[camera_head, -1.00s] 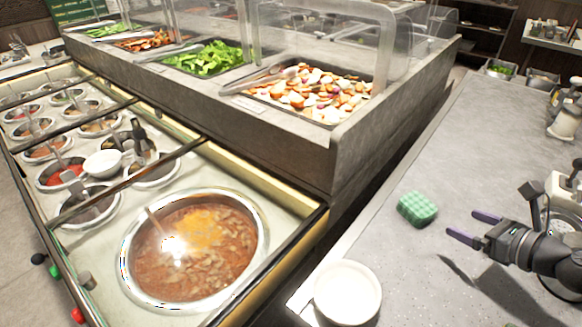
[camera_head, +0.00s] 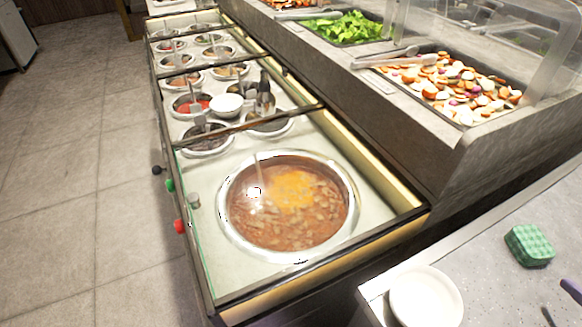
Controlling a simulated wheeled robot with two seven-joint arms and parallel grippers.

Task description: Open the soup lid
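The large round soup well (camera_head: 352,205) with a bright metal rim holds reddish-brown soup (camera_head: 290,225) with a yellow patch. A ladle handle (camera_head: 257,170) stands in it. My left gripper is not in view.
A white bowl (camera_head: 426,297) and a green sponge (camera_head: 530,246) are on the grey counter (camera_head: 485,265). Red (camera_head: 180,226) and green (camera_head: 170,185) knobs stick out on the counter's left side. Smaller sauce wells lie behind. Floor (camera_head: 90,220) at left is clear.

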